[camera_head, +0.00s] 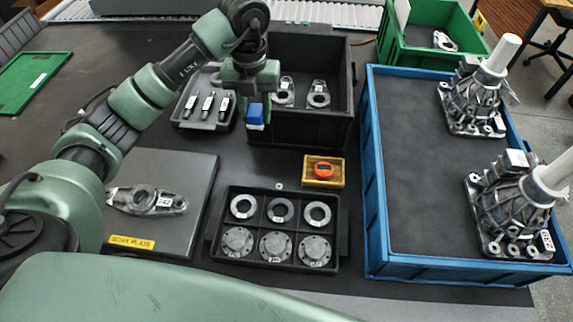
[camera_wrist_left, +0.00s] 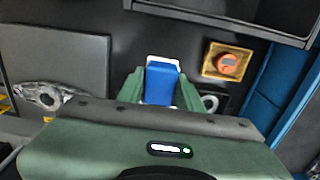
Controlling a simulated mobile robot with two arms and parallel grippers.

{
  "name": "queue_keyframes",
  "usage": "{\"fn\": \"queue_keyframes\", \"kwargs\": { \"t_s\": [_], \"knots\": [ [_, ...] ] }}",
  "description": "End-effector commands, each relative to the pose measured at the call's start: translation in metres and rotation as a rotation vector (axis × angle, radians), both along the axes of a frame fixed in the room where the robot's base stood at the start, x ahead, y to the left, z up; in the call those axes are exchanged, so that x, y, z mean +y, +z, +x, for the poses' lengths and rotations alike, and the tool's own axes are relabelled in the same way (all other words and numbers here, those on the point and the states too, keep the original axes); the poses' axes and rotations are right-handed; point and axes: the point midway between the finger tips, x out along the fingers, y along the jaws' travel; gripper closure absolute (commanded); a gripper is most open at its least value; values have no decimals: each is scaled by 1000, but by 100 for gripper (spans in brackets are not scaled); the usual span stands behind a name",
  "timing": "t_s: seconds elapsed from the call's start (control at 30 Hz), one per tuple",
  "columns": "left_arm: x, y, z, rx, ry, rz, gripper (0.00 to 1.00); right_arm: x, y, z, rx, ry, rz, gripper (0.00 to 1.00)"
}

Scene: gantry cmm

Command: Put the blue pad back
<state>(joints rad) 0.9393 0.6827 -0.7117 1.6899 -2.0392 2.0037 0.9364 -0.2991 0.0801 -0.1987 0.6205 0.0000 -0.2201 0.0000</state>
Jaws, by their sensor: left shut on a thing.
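The blue pad (camera_head: 255,114) is held in my left gripper (camera_head: 254,98), above the table just in front of the black bin. In the left wrist view the blue pad (camera_wrist_left: 161,82) sits between the two green fingers of the left gripper (camera_wrist_left: 160,92), with a pale edge showing around it. The yellow tray (camera_head: 312,180) with a round orange device (camera_head: 323,170) lies to the right and nearer. The pad's underside is hidden. My right gripper is not in view.
A black bin (camera_head: 300,130) with metal parts stands behind the pad. A black divided tray (camera_head: 228,260) holds rings and discs. A grey soak plate (camera_head: 190,215) bears a metal link (camera_head: 146,200). A tall blue crate (camera_head: 372,180) with castings stands right; a green crate (camera_head: 395,50) stands behind it.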

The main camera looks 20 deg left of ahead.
Motion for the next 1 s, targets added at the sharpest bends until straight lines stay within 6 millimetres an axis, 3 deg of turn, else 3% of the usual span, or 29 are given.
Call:
{"fn": "queue_keyframes", "kwargs": {
  "t_s": [0.17,0.63,1.0],
  "knots": [
    [-4,-21,-2,5,8,0,100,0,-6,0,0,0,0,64],
    [-3,-136,-3,5,10,1,100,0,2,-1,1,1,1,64],
    [-3,-171,-2,2,9,1,100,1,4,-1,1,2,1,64]
  ]
}}
